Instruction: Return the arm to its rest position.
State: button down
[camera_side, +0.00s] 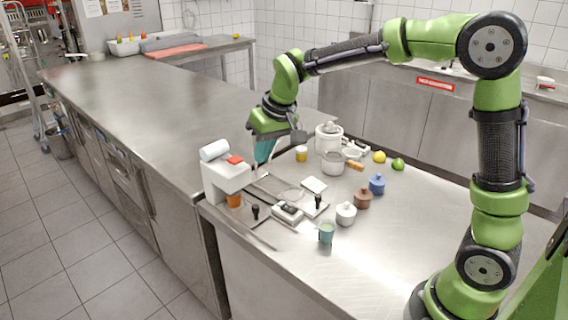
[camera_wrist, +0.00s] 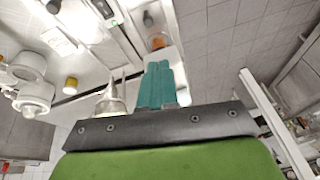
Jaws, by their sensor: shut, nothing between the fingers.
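My green arm reaches across the steel table from the right in the side view. My gripper (camera_side: 262,161) has teal fingers pointing down and hangs above the table, behind and right of the white machine. In the wrist view my gripper (camera_wrist: 158,66) shows its teal fingers close together with nothing between them. The arm is bent, its forearm stretched out to the left.
A white machine (camera_side: 222,172) with an orange cup (camera_side: 234,200) stands at the table's left edge. A white pot (camera_side: 328,137), a saucepan (camera_side: 333,163), a yellow cup (camera_side: 301,154), lidded jars (camera_side: 346,214), a lemon (camera_side: 379,157) and a lime (camera_side: 398,164) stand nearby. The long counter (camera_side: 150,100) is mostly clear.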

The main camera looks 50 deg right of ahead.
jog(key=s+r+m+t+y, duration=0.1)
jog(key=s+r+m+t, duration=0.1)
jog(key=s, duration=2)
jog(key=shift+s+d+r+t, duration=0.15)
jog(key=shift+d+r+t, duration=0.15)
jog(key=shift+r+t, duration=0.4)
